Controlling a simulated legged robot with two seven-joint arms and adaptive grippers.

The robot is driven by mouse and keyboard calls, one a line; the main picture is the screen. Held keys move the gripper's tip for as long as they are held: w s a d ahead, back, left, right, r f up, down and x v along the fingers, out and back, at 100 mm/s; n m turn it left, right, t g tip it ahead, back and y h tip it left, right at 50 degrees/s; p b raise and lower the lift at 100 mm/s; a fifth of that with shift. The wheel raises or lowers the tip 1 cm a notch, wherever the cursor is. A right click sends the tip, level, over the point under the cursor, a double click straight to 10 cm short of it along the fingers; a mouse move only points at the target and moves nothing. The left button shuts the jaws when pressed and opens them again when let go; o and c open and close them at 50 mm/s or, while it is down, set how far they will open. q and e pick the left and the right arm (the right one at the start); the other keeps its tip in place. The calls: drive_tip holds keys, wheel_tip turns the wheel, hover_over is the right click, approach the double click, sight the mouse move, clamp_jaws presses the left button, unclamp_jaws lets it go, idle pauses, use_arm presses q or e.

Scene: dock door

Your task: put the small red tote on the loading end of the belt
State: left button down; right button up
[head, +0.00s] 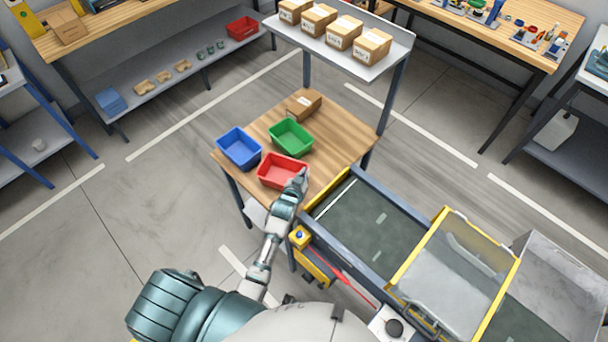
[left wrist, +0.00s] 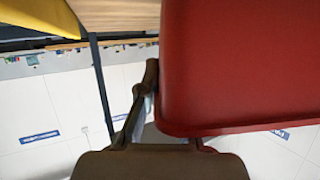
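The small red tote (head: 281,172) is at the front of the wooden table, beside a blue tote and a green tote. I cannot tell whether it rests on the table or is slightly raised. My left gripper (head: 300,182) is at its right-hand edge. In the left wrist view the red tote (left wrist: 240,65) fills the upper right; one finger lies against its left edge and the other is mostly hidden behind it, so its closure is unclear. The belt (head: 350,215) is right of the table, its near end bare. My right gripper is not in view.
The blue tote (head: 239,147), green tote (head: 291,136) and a cardboard box (head: 304,103) share the table (head: 343,130). A yellow side frame (head: 328,192) edges the belt's end. A yellow-framed clear guard (head: 455,262) covers the belt further along. A shelf with boxes (head: 365,65) stands behind.

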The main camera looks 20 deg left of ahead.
use_arm(q)
drive_tip(key=shift+d+f, duration=0.15)
drive_tip(key=shift+f, duration=0.05)
drive_tip(key=c, duration=1.8)
unclamp_jaws()
drive_tip(key=shift+f, duration=0.15)
drive_tip(key=o, duration=0.5)
drive_tip(key=shift+a, duration=0.2)
